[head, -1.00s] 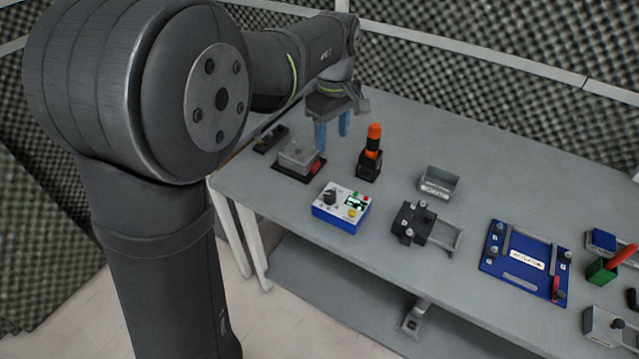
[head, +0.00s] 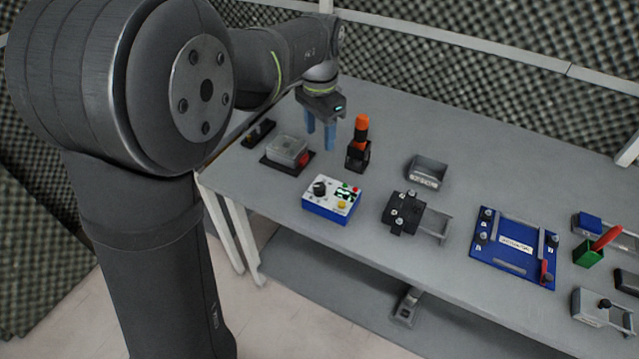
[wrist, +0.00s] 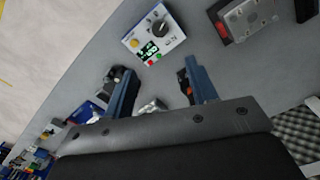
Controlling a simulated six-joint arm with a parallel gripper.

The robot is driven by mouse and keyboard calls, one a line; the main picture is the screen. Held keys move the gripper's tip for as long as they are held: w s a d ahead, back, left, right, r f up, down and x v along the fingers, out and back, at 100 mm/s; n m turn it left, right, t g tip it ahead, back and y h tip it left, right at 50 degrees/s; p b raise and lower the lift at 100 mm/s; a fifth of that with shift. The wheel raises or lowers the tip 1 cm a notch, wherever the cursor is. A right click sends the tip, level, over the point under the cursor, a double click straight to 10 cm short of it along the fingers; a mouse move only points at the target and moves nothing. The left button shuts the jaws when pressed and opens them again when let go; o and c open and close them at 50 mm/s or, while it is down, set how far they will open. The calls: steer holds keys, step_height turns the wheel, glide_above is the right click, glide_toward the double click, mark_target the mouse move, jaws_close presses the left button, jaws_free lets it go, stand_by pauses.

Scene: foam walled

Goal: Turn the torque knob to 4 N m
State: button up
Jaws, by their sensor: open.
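The torque control box is a blue and white box (head: 333,199) near the front edge of the table. Its dark round knob (head: 320,188) is on the left of its top face, beside a small lit display (head: 347,191) with green marks. In the wrist view the box (wrist: 152,36) is at the top, with the knob (wrist: 158,28) facing the camera; the pointer and the display's reading are too small to read. My gripper (head: 321,138) is open and empty, blue fingers pointing down, behind the box and above the table. Its fingers also show in the wrist view (wrist: 160,88).
An orange-topped black tool (head: 359,145) stands right of my gripper. A grey box on a dark base with a red part (head: 287,152) lies left of it. A black clamp block (head: 404,213), grey bin (head: 426,172) and blue fixture plate (head: 514,248) are further right.

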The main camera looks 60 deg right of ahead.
mark_target(320, 187)
step_height(320, 187, down, 18)
steer(key=shift+r, duration=0.25)
steer(key=shift+c, duration=0.4)
steer(key=c, duration=0.9)
